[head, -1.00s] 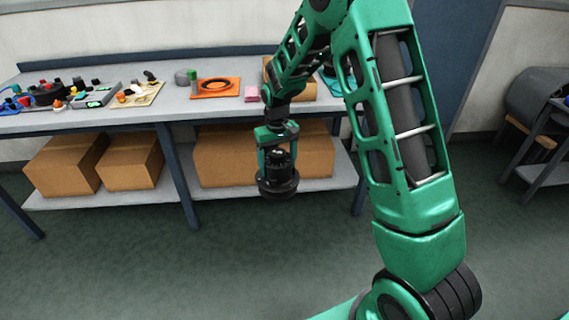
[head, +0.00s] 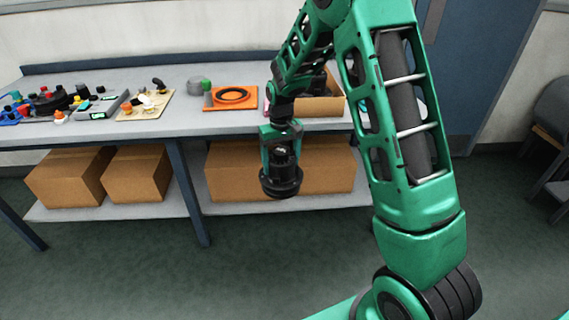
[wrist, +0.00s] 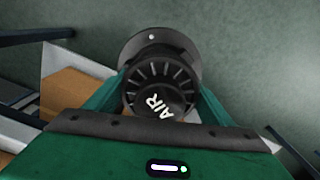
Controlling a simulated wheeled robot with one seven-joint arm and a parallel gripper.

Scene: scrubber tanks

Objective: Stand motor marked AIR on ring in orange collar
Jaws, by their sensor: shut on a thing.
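The black motor (head: 282,178) hangs upright in my gripper (head: 281,150), in front of the workbench and below its top. The wrist view shows the white letters AIR on the finned end of the motor (wrist: 160,92), between the two green fingers of my gripper (wrist: 160,100). A wide dark flange shows at its lower end. The black ring (head: 231,95) lies on a flat orange square (head: 215,103) on the bench top, left of and beyond my gripper. I see no taller orange collar around the ring.
The grey workbench (head: 190,121) runs across the back. A grey-green cylinder (head: 197,87) stands left of the orange square, an open cardboard box (head: 318,108) to its right. Boards with coloured parts (head: 146,104) lie further left. Cardboard boxes (head: 135,173) fill the shelf below. Floor in front is clear.

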